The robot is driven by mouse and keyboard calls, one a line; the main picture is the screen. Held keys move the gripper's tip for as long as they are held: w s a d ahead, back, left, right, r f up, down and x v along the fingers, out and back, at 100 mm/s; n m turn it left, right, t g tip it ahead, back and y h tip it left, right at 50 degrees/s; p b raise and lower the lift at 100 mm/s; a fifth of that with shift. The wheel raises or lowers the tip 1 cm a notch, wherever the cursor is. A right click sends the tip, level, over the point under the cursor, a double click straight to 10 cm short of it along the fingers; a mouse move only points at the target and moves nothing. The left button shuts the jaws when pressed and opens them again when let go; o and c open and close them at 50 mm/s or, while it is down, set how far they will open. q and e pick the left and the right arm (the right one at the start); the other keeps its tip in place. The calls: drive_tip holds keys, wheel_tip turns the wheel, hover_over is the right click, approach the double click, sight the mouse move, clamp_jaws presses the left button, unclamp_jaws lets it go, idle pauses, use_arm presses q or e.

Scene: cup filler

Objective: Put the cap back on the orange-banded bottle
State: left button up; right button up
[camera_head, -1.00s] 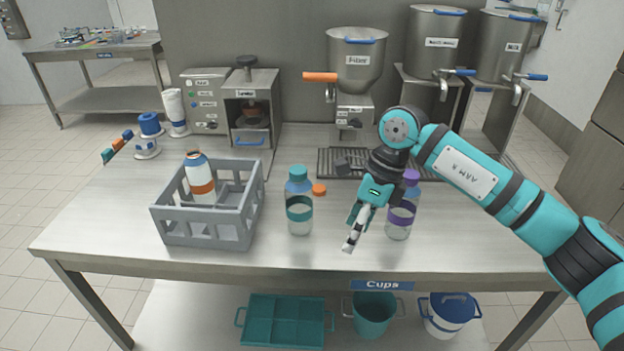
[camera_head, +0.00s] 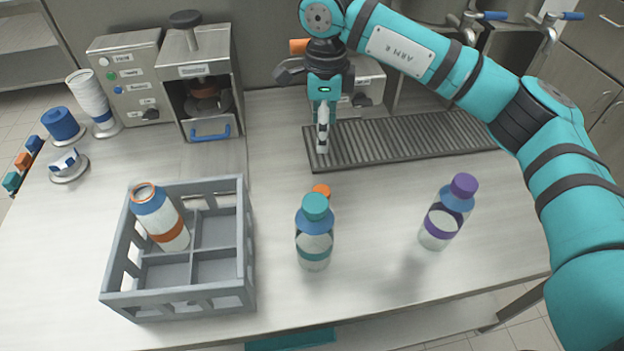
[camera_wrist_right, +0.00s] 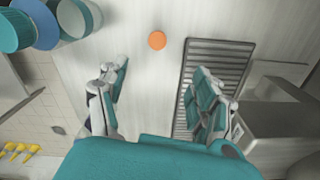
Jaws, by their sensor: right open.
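The orange-banded bottle (camera_head: 160,220) stands uncapped and slightly tilted in the back left compartment of the grey crate (camera_head: 180,305). An orange cap (camera_head: 321,190) lies on the table just behind the teal-banded bottle, partly hidden by it. The cap also shows whole in the right wrist view (camera_wrist_right: 157,40). My right gripper (camera_head: 322,150) points down above the table at the drip grate's left end, behind the cap. In the wrist view its fingers are spread wide with nothing between them. My left gripper is not in view.
The teal-capped bottle (camera_head: 314,235) stands right of the crate, close in front of the cap. A purple-capped bottle (camera_head: 447,215) stands farther right. The drip grate (camera_head: 420,135) lies behind. Table between the two capped bottles is clear.

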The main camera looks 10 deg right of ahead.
drive_tip(key=p, duration=0.2)
approach(322, 190)
wheel_tip(322, 190, down, 3)
drive_tip(key=shift+f+p, duration=0.1)
drive_tip(key=shift+p, duration=0.45)
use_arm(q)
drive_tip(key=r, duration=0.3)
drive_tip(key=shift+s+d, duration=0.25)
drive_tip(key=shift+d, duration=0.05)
use_arm(e)
drive_tip(key=shift+f, duration=0.3)
